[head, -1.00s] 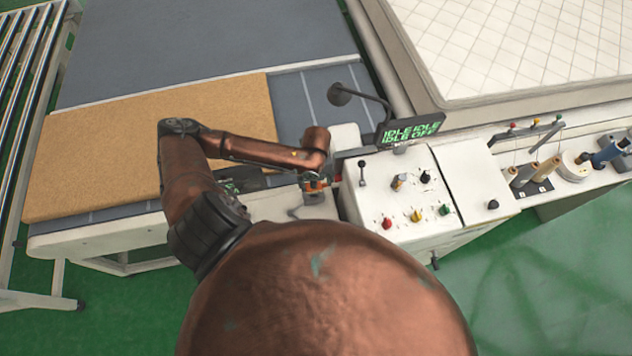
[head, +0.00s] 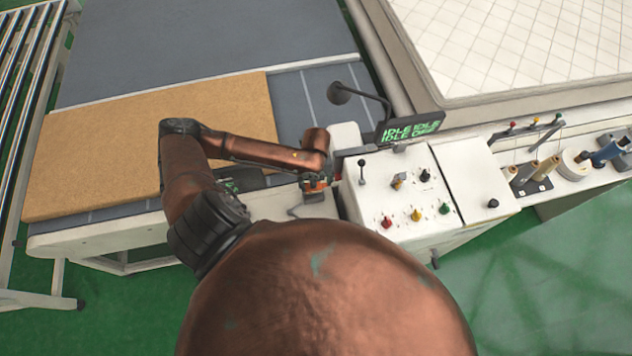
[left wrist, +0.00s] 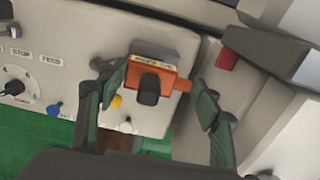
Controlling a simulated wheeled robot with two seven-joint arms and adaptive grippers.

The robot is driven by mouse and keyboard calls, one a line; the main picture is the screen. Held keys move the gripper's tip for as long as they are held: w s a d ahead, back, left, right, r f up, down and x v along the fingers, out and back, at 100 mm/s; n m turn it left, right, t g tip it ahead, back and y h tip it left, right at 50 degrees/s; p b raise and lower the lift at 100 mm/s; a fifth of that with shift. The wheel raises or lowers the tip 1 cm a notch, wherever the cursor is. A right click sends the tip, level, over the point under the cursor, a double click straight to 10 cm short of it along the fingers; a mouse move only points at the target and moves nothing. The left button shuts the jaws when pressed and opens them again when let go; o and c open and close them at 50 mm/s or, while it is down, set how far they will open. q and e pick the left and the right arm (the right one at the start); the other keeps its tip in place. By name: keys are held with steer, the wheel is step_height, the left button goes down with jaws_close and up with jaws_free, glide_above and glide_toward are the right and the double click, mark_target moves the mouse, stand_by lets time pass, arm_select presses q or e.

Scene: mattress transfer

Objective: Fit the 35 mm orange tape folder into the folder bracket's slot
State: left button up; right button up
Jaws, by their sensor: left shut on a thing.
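The orange tape folder (left wrist: 158,73) has a dark knob and a pale label with small, unreadable print. In the left wrist view it sits between the two green fingers of my left gripper (left wrist: 159,82), which is shut on it. In the head view my left gripper (head: 314,184) is at the machine's front edge, left of the control panel, with a little orange showing. A grey block shows right behind the folder; I cannot tell whether it is the folder bracket, or whether the folder touches it. The slot cannot be made out. My right gripper is not in view.
The white control panel (head: 400,165) with knobs and coloured buttons stands right of the gripper. A small screen (head: 411,129) and a lamp (head: 339,94) rise behind it. A tan slab (head: 100,150) lies on the table to the left. Thread spools (head: 547,167) stand far right.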

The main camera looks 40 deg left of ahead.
mark_target(316, 188)
arm_select(q)
steer(key=shift+f+b, duration=1.05)
steer(key=shift+f, duration=1.2)
steer(key=o, duration=1.5)
steer(key=shift+c, duration=0.2)
step_height(316, 188, up, 12)
